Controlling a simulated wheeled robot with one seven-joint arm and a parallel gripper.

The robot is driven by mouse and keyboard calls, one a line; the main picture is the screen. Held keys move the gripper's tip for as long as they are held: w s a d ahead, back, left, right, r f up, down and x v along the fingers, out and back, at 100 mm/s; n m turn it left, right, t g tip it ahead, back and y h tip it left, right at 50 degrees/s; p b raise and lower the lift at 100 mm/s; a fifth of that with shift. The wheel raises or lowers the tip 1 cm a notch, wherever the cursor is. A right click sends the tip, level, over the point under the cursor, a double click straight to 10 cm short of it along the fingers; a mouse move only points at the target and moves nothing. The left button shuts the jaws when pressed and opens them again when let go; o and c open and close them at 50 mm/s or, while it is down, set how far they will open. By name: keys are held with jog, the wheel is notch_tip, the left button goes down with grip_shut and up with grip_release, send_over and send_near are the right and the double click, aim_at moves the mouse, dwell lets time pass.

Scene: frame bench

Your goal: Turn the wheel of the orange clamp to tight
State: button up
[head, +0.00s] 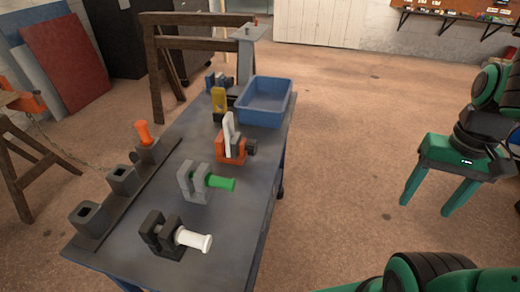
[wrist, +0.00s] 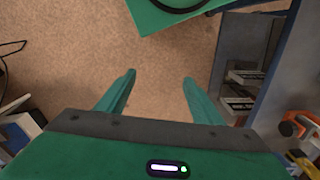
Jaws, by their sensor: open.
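The orange clamp (head: 230,155) stands in the middle of the bench top, with an upright white piece in it. A dark block-like part (head: 251,147), possibly its wheel, sticks out to its right; I cannot tell its setting. In the wrist view, an orange and white object (wrist: 302,121) at the lower right edge may be this clamp, but it is cut off. My gripper (head: 428,206) is open and empty, right of the bench and apart from it, with its fingers pointing down. Its spread fingers also show in the wrist view (wrist: 159,77), above bare floor.
The bench (head: 236,205) also holds a grey clamp with a green handle (head: 205,183), a black clamp with a white handle (head: 175,237), a yellow clamp (head: 219,102) and a blue bin (head: 264,100). Socket blocks (head: 122,180) line its left edge. Floor between bench and gripper is clear.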

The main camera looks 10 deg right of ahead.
jog(key=w+a+f+n+y, duration=0.2)
jog(key=w+a+f+n, duration=0.3)
jog(key=w+f+n, duration=0.45)
jog(key=n+t+y, duration=0.7)
jog(key=n+y, duration=0.3)
jog(key=y, duration=0.4)
send_near(256, 149)
jog(key=x, duration=0.8)
jog(key=shift+a, duration=0.25)
jog(key=c, duration=1.1)
jog(key=shift+o, duration=0.2)
jog(key=shift+d, duration=0.2)
jog(key=shift+a, duration=0.15)
